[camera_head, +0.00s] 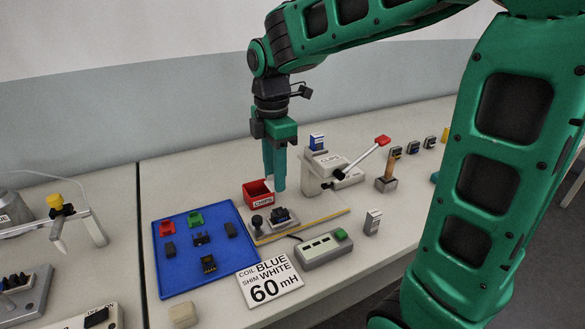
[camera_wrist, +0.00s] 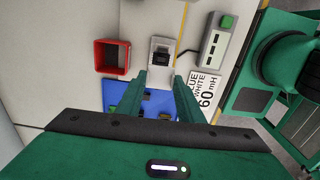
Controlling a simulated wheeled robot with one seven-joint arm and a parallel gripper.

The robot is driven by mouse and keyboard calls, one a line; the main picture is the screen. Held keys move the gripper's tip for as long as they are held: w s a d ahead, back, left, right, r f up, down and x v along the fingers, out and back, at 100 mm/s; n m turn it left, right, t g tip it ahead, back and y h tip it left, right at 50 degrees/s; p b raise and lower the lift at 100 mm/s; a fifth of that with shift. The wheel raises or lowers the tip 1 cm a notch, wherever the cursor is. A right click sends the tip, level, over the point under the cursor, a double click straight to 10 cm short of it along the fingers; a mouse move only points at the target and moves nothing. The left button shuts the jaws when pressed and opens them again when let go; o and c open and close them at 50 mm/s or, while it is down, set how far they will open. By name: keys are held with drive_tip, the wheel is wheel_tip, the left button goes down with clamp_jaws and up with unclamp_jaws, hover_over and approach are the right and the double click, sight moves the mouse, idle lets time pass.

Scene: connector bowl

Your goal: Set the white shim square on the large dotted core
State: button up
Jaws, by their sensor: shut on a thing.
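My gripper (camera_head: 274,182) points straight down above the bench, just behind the fixture plate. I cannot pick out a white shim for certain in either view. A dark core (camera_head: 281,215) sits in the fixture on the pale plate, below and in front of the fingertips. It shows as a dark block in the wrist view (camera_wrist: 160,56). Its dots are too small to see, so I cannot tell whether it is the large dotted core.
A red chips bin (camera_head: 257,194) stands close to my gripper. A blue mat (camera_head: 185,272) with several small parts lies left. A card (camera_head: 270,281) reads coil blue, shim white, 60 mH. A meter (camera_head: 323,250) is beside it.

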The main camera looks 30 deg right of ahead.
sight(280, 212)
drive_tip(key=shift+d, duration=0.45)
drive_tip(key=shift+f, duration=0.1)
drive_tip(key=shift+f, duration=4.15)
drive_tip(key=shift+f, duration=0.1)
drive_tip(key=o, duration=1.1)
drive_tip(key=shift+c, duration=0.2)
